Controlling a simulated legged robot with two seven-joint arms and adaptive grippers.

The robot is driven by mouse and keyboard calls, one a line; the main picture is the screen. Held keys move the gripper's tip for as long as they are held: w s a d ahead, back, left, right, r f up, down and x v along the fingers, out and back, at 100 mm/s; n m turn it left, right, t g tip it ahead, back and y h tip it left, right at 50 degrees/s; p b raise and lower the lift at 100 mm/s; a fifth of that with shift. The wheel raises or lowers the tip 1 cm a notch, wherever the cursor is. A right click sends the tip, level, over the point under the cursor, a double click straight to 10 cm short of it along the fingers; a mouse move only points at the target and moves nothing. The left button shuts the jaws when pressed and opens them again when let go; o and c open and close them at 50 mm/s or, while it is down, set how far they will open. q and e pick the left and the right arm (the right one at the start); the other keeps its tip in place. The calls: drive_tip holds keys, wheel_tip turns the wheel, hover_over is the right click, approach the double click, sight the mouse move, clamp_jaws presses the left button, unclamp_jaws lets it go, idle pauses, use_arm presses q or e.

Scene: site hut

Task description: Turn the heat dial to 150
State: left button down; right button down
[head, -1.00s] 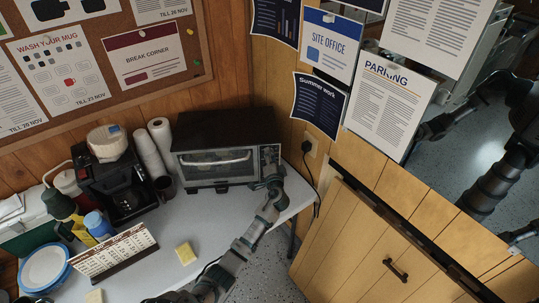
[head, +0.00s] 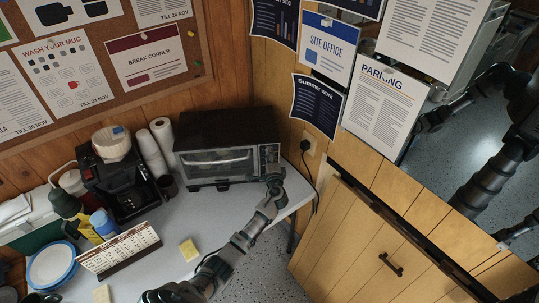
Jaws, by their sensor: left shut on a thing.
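A dark toaster oven (head: 220,135) with a glass door stands at the back right of the pale table (head: 225,216). Its control panel (head: 268,156) is a narrow strip to the right of the door. My left gripper (head: 273,180) is at the lower part of this panel. It is shut on what appears to be a dial there, and it hides that dial. The dial's marks and pointer setting are too small and covered to read. My right gripper is not clearly in view.
A coffee maker (head: 121,181), paper rolls (head: 153,158) and a dark mug (head: 167,186) stand left of the oven. A desk calendar (head: 118,249) and a yellow sponge (head: 189,250) lie nearer. A wooden partition (head: 355,238) stands right of the table.

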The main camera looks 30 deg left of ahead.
use_arm(q)
drive_tip(key=shift+d+f, duration=0.1)
drive_tip(key=shift+f, duration=0.25)
drive_tip(key=c, duration=1)
unclamp_jaws()
drive_tip(key=shift+o, duration=0.7)
drive_tip(key=shift+r, duration=0.15)
drive_tip(key=v, duration=0.8)
